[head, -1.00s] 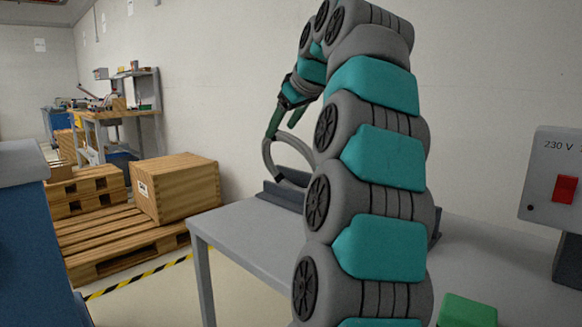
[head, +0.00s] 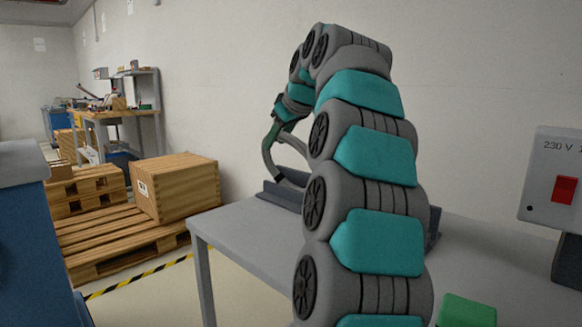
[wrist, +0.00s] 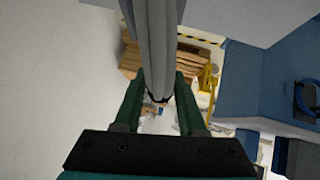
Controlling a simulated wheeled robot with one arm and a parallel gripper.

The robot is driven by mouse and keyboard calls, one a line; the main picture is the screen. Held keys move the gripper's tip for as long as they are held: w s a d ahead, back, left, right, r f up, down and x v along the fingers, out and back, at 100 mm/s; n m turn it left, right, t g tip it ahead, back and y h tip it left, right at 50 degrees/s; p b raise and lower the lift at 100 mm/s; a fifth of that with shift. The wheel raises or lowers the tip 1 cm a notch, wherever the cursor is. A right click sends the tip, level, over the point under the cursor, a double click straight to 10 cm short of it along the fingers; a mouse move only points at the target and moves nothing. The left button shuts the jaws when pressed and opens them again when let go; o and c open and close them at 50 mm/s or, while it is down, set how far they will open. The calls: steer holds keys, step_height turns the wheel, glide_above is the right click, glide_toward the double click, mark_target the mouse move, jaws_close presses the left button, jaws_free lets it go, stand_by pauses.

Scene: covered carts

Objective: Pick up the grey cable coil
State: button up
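The grey cable coil (head: 269,155) stands upright as a ring at the far left part of the grey table, by a dark grey holder. My gripper (head: 275,133) is at the coil's upper part in the head view. In the wrist view the green fingers of my gripper (wrist: 162,80) are apart, with a thick grey part of the coil (wrist: 155,45) between them. A narrow gap seems to show beside the coil, but contact is unclear. My arm hides part of the coil and holder in the head view.
The dark grey holder (head: 283,194) has a raised edge. The grey table (head: 240,232) has clear space at its front left. A grey box with a red switch (head: 564,189) and a green block (head: 466,311) are at right. A wooden crate (head: 180,188) sits on pallets behind.

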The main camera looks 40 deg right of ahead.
jaws_close()
stand_by(1.0)
